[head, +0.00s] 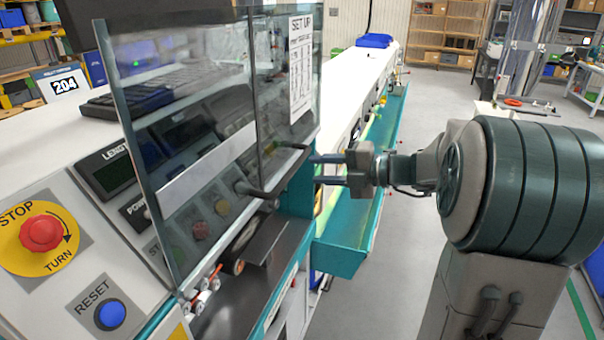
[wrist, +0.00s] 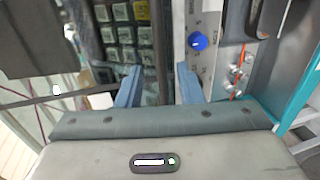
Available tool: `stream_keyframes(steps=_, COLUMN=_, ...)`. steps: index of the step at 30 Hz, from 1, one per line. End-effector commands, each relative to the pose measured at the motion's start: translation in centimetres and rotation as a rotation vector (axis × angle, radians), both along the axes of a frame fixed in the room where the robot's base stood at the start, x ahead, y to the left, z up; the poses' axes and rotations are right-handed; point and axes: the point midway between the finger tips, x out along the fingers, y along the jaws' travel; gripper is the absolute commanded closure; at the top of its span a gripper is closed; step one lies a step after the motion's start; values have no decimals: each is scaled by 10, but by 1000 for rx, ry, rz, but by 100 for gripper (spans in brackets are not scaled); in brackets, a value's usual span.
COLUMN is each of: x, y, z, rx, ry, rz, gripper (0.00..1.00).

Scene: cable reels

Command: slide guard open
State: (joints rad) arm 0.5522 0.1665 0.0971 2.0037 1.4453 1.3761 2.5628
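The clear guard (head: 190,130) stands in front of the machine's controls, with two panes meeting at a dark upright edge. A white SET UP sheet is on its right pane. A dark handle (head: 258,191) sticks out low near the panes' meeting edge, and a second dark bar (head: 290,146) shows farther right. My gripper (head: 314,169) is at the guard's right end with its two blue fingers pointing left, apart from each other. In the wrist view my gripper (wrist: 160,85) has spread fingers with no handle visible between them. Contact with the guard cannot be told.
A red stop button (head: 42,233) and a blue reset button (head: 110,314) sit on the front panel at left. A teal trough (head: 345,245) runs along the machine below my gripper. A keypad (wrist: 128,35) shows beyond the fingers.

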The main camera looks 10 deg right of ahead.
Motion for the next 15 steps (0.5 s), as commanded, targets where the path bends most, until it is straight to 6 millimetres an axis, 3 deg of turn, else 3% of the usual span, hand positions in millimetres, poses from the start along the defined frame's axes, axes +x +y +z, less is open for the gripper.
stream_keyframes(steps=6, x=-22, y=-37, z=7, rx=-2, ry=-2, rz=-3, gripper=67)
stream_keyframes(steps=15, x=-34, y=-55, z=13, rx=0, ry=0, rz=1, gripper=67)
